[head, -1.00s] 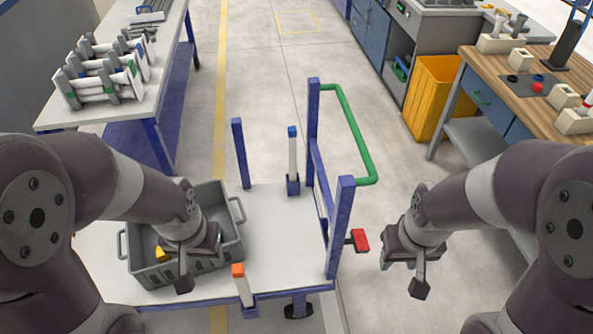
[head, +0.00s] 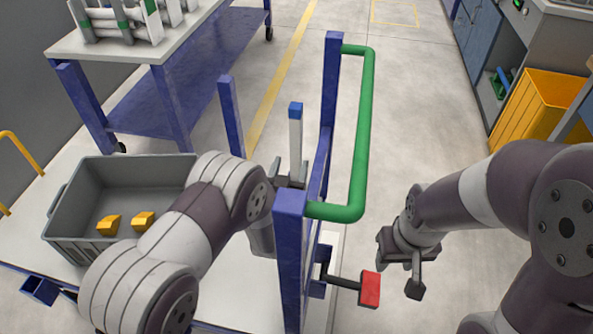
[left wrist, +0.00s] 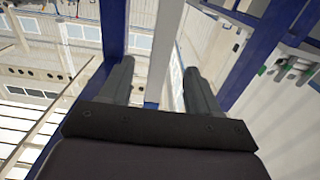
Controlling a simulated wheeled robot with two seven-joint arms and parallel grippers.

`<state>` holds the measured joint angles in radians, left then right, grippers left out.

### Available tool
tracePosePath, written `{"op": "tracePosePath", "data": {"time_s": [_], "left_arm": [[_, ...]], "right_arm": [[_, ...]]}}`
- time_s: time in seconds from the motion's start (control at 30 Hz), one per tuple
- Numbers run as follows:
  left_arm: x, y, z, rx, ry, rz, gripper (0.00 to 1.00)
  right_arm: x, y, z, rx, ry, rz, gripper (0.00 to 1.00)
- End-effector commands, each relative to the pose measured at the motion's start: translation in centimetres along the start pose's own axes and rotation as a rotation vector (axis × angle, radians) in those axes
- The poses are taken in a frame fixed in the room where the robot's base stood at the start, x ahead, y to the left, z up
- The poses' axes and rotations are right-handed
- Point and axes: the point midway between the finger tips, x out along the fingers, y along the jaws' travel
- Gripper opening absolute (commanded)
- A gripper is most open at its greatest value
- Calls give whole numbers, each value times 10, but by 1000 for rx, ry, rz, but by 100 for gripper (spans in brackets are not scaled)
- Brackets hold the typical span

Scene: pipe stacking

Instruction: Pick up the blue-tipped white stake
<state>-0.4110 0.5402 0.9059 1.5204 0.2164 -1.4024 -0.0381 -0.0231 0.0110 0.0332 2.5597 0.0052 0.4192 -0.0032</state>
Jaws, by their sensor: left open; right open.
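The blue-tipped white stake (head: 295,138) stands upright on the cart, left of the tall blue frame posts. Its lower part is hidden by my left arm and gripper. My left gripper (head: 291,178) is open at the stake, below its blue tip. In the left wrist view the open left fingers (left wrist: 155,88) have a white post, which looks like the stake (left wrist: 164,50), between them with a gap on each side. I cannot tell if either finger touches it. My right gripper (head: 408,262) is open and empty, right of the cart.
A blue post (head: 231,115) stands left of the stake. The blue frame (head: 290,260) with a green handle (head: 366,130) stands close on the right. A grey bin (head: 75,205) holds yellow blocks (head: 108,225). A red pedal (head: 370,289) sticks out beside the cart.

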Motion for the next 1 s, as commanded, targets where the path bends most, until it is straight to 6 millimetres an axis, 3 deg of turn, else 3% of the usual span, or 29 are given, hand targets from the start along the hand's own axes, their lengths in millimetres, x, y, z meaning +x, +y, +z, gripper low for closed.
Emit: {"op": "tracePosePath", "data": {"time_s": [0.13, 0.53, 0.83, 1.0], "left_arm": [[34, -1, 0, -2, 2, -2, 62], [97, -2, 0, -1, -1, -2, 62], [106, -1, -2, -1, -3, -1, 62], [106, -1, -2, -1, -3, -1, 6]], "right_arm": [[8, 0, 1, 0, 0, 0, 45], [28, 0, 4, 0, 0, 0, 45], [28, 0, 3, 0, 0, 0, 45], [28, 0, 3, 0, 0, 0, 45]]}}
